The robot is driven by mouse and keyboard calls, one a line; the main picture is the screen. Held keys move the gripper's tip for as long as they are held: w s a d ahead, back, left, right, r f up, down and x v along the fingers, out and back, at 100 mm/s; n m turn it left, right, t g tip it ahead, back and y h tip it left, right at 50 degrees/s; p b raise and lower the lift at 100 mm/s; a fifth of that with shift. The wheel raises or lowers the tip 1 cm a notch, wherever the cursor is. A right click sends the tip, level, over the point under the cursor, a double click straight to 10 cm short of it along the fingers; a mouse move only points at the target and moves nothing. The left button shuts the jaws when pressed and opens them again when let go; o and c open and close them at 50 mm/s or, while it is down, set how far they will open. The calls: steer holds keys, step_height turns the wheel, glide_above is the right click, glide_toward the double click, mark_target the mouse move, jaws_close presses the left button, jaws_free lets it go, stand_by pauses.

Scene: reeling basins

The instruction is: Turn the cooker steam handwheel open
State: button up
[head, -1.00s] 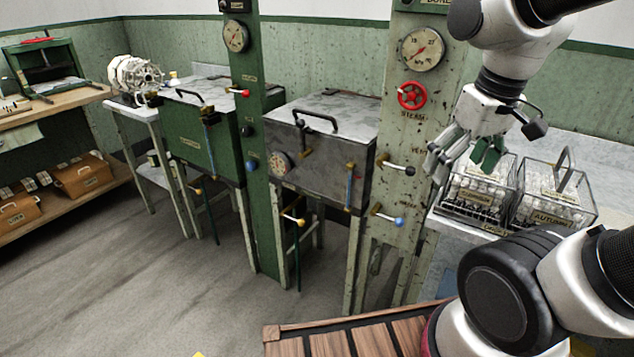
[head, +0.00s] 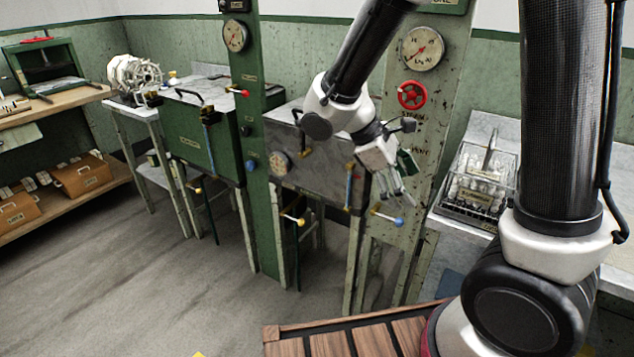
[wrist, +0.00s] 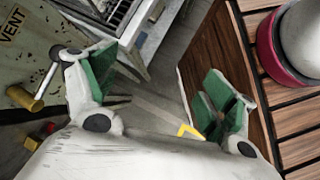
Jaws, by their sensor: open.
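The red steam handwheel (head: 412,95) is mounted on the pale green post at centre right in the head view, below a round gauge. The lettering under it is partly hidden by my wrist. My gripper (head: 408,188) is open and empty, below the handwheel and pointing down, in front of the post and apart from the wheel. In the wrist view my gripper (wrist: 158,95) shows its green finger pads spread apart with nothing between them. The handwheel is not in the wrist view.
The grey cooker box (head: 310,150) stands left of the post, partly behind my arm. A blue-knobbed lever (head: 386,216) sticks out below my gripper. A wire basket of bottles (head: 478,185) sits on the bench at right. The floor at left is clear.

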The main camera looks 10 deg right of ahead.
steer(key=w+a+f+n+t+h, duration=0.3)
steer(key=w+a+n+t, duration=0.3)
steer(key=w+a+n, duration=0.2)
steer(key=w+a+f+n+t+h, duration=0.2)
steer(key=w+a+f+n+t, duration=0.3)
steer(key=n, duration=0.7)
steer(key=w+a+t, duration=0.1)
steer(key=w+a, duration=0.1)
steer(key=w, duration=0.1)
steer(key=shift+a+f+n+t+h, duration=0.15)
steer(key=shift+a+n+t+h, duration=0.15)
steer(key=shift+a+h, duration=0.1)
steer(key=shift+w, duration=0.1)
